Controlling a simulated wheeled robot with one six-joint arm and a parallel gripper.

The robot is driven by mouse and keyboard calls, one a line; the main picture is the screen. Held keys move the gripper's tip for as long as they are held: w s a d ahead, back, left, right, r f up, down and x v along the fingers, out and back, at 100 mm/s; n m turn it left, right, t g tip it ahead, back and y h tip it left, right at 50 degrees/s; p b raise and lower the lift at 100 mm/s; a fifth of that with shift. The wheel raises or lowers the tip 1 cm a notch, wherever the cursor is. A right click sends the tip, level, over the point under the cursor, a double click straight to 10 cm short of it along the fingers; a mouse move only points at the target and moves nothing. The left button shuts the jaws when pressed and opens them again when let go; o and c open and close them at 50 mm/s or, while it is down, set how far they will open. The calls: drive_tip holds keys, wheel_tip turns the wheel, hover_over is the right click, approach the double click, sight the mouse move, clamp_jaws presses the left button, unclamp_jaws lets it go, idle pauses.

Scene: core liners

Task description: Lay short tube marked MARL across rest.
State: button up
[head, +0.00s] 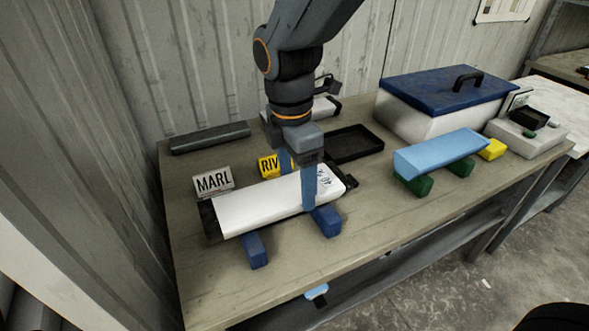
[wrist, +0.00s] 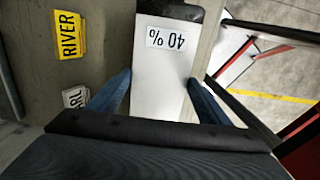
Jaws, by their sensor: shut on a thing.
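A white tube (head: 262,204) with black end caps lies near the front of the table, with a "40 %" label at its right end; the wrist view shows the white tube (wrist: 160,85) too. My gripper (head: 298,182) is shut on it right of its middle, one blue finger on each side. Two blue rest blocks (head: 254,250) are under the tube, crosswise to it; I cannot tell whether it touches them. A MARL sign (head: 213,181) stands behind the tube's left part. A RIVER sign (head: 267,166), partly hidden by my gripper, stands right of it.
A dark grey bar (head: 210,138) and a black tray (head: 368,140) are at the back. A light blue tube (head: 440,152) lies on green blocks (head: 413,186). A blue-lidded box (head: 400,120) stands at the back right.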

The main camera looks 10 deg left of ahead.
sight(296, 187)
drive_tip(key=shift+f, duration=1.6)
drive_tip(key=shift+f, duration=0.2)
drive_tip(key=o, duration=2)
wheel_tip(296, 187, up, 12)
drive_tip(key=b, duration=0.2)
drive_tip(key=shift+s+d+f+m+t, duration=0.1)
drive_tip(key=shift+s+d+f+m, duration=0.35)
drive_tip(key=shift+d+f+m, duration=2.85)
drive_tip(key=shift+s+d+f+m+t, duration=0.1)
drive_tip(key=shift+s+d+f+m, duration=0.4)
drive_tip(key=shift+d+f+m, duration=2.75)
drive_tip(key=shift+s+d+f+m+t, duration=0.1)
drive_tip(key=shift+s+d+f+m, duration=0.65)
drive_tip(key=shift+d+m, duration=4.75)
